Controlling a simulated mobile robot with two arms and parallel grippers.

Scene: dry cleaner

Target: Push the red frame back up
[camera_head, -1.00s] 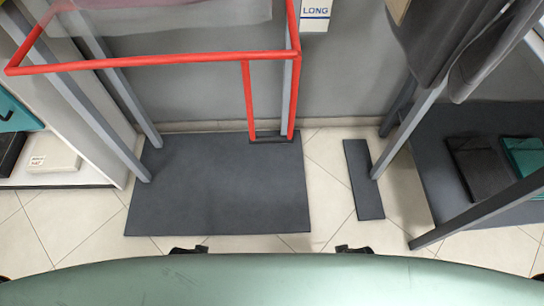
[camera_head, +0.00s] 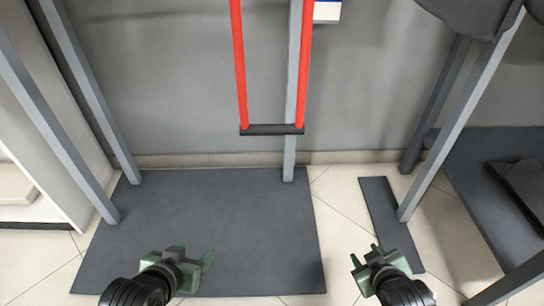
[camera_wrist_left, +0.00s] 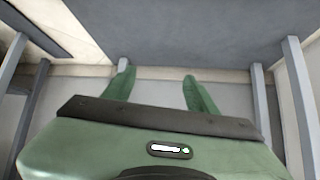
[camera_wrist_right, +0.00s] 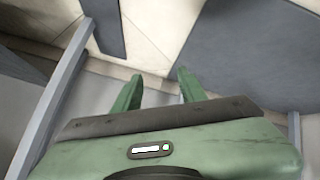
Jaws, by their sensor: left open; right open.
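The red frame (camera_head: 241,70) shows in the head view as two red bars hanging down at top centre, joined at the bottom by a dark grip bar (camera_head: 272,129). Its upper part is out of the picture. A grey post (camera_head: 291,90) stands between the two bars. My left gripper (camera_head: 196,254) is open and empty, low and left of the grip bar, over the dark mat. My right gripper (camera_head: 362,255) is open and empty, low and right of it. Neither touches the frame. The open fingers also show in the left wrist view (camera_wrist_left: 158,88) and the right wrist view (camera_wrist_right: 160,92).
A dark mat (camera_head: 200,220) covers the floor in front of the grey wall. Slanted grey posts (camera_head: 60,130) stand at left, and another (camera_head: 460,110) at right beside a narrow dark strip (camera_head: 385,215). Dark garments (camera_head: 470,12) hang at upper right. Floor between my grippers is clear.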

